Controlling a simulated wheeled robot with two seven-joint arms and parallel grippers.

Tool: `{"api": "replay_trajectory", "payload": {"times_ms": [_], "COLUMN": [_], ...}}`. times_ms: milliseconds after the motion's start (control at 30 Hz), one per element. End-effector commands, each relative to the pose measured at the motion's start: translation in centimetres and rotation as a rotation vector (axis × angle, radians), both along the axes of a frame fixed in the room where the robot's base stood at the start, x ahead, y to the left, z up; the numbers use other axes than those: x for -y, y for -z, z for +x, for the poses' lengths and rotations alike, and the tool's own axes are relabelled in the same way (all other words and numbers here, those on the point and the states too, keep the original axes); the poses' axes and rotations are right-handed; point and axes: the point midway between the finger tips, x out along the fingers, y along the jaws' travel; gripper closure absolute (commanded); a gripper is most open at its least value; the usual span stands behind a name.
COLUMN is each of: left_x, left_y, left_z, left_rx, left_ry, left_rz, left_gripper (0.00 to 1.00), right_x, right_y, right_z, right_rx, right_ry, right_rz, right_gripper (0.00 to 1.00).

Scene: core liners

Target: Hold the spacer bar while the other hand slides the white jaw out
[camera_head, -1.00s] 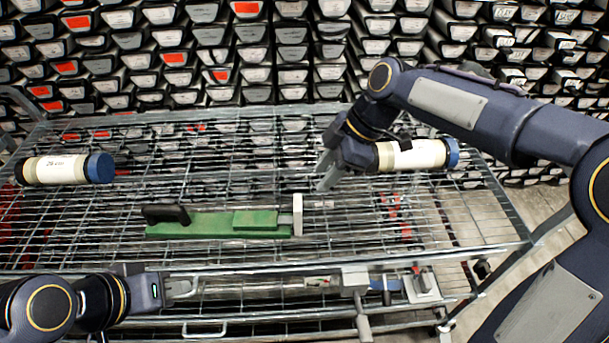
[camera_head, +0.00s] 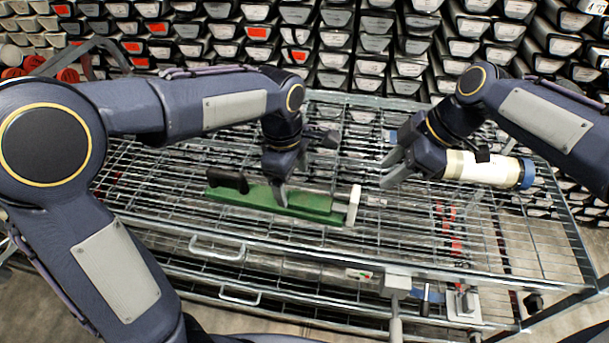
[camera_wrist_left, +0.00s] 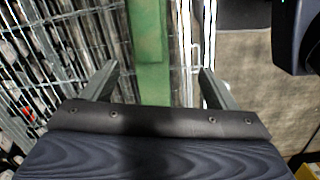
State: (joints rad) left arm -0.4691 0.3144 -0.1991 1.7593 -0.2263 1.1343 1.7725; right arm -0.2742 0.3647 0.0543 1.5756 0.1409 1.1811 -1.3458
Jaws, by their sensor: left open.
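The green spacer bar (camera_head: 275,200) lies on the wire rack, with a black handle (camera_head: 228,179) at its left end. The white jaw (camera_head: 353,205) stands upright at its right end. My left gripper (camera_head: 285,182) is over the middle of the bar, and its far finger is partly hidden. In the left wrist view the green bar (camera_wrist_left: 149,45) runs between the two spread fingers (camera_wrist_left: 157,72), with a gap on each side. My right gripper (camera_head: 388,168) is to the right of the white jaw, fingers apart, with nothing seen between them.
A clear tube (camera_head: 310,270) and metal fittings (camera_head: 398,280) are on a lower level at the front. Stacked core trays (camera_head: 360,50) fill the background.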

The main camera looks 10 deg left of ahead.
Motion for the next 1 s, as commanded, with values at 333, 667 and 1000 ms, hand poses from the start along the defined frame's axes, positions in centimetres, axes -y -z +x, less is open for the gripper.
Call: {"api": "replay_trajectory", "payload": {"times_ms": [333, 667, 1000], "left_x": [2.2, 2.1, 2.2], "left_y": [2.3, 7.3, 9.3], "left_z": [2.0, 2.0, 2.0], "left_rx": [-0.033, -0.034, -0.032], "left_ry": [-0.162, -0.161, -0.161], "left_rz": [0.082, 0.081, 0.079], "left_gripper": [0.2, 0.2, 0.2], "right_x": [0.0, 0.0, 0.0], "right_y": [0.0, 0.0, 0.0], "right_z": [0.0, 0.0, 0.0], "right_rx": [0.0, 0.0, 0.0], "right_ry": [0.0, 0.0, 0.0], "right_rz": [0.0, 0.0, 0.0], "right_gripper": [0.64, 0.64, 0.64]}}
